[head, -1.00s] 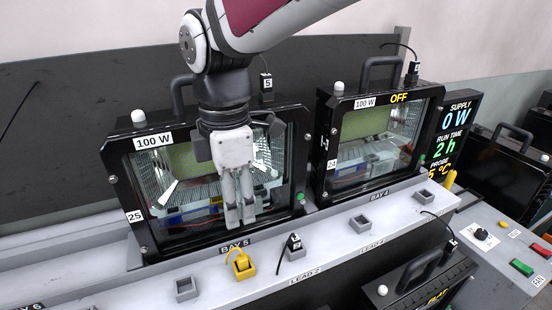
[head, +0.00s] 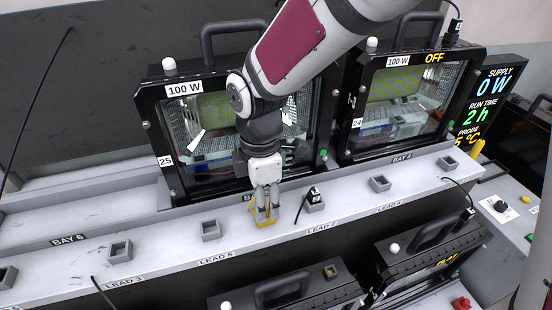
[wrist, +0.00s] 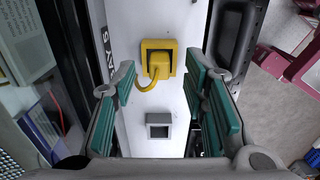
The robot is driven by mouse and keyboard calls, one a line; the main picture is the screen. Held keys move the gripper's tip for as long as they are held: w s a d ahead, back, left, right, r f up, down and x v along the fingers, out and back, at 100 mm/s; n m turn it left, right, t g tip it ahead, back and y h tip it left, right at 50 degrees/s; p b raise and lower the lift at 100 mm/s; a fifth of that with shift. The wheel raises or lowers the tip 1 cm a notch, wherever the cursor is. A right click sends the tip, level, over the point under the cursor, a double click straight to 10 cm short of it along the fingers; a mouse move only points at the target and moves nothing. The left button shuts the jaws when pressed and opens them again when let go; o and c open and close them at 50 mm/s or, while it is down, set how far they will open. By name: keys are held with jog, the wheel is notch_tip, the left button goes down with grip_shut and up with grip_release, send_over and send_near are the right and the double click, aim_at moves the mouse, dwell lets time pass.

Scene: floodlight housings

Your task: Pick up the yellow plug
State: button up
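The yellow plug (head: 262,221) sits in a yellow square socket on the light grey ledge below the bay 5 floodlight. In the wrist view the yellow plug (wrist: 160,64) stands in its socket (wrist: 146,46), with a yellow cord curling from it. My gripper (head: 266,207) points down at the plug from above. In the wrist view my gripper (wrist: 162,72) is open, with one green-padded finger on each side of the plug. Clear gaps show between pads and plug. In the head view the fingers partly hide the plug.
A black plug (head: 314,196) stands in a socket just right of the yellow one. An empty grey socket (head: 211,230) is to the left; it is probably the grey socket (wrist: 159,125) in the wrist view. Floodlight housings (head: 409,103) stand behind the ledge.

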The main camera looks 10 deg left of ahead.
jog(key=shift+f, duration=0.6)
grip_shut()
jog(key=shift+r, duration=0.1)
